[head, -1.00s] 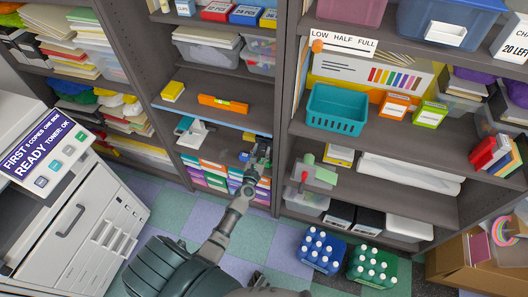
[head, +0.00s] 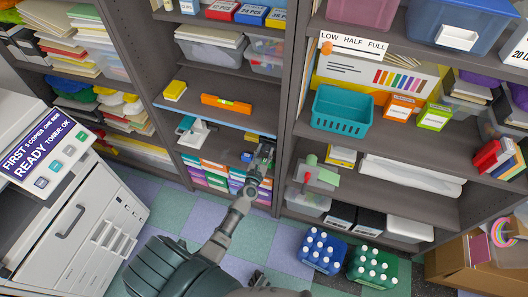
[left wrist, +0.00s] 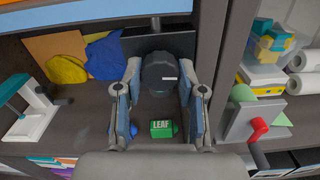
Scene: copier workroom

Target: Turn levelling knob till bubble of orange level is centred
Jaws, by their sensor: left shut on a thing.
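The orange level (head: 226,104) lies on the middle shelf, with a yellow-green vial at its middle. The bubble is too small to place. The dark round levelling knob (left wrist: 158,80) shows in the left wrist view under the shelf edge, with a small pale mark on its face. My left gripper (head: 262,150) is below the shelf's right end. In the left wrist view my left gripper (left wrist: 160,66) has its fingers on either side of the knob and is shut on it. The knob is mostly hidden in the head view. My right gripper is not in view.
A green box marked LEAF (left wrist: 162,129) and a blue round thing (left wrist: 133,130) lie below the knob. To the right are a shelf upright (head: 287,120) and a grey-green device with a red knob (head: 320,175). A white device (head: 196,132) stands left.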

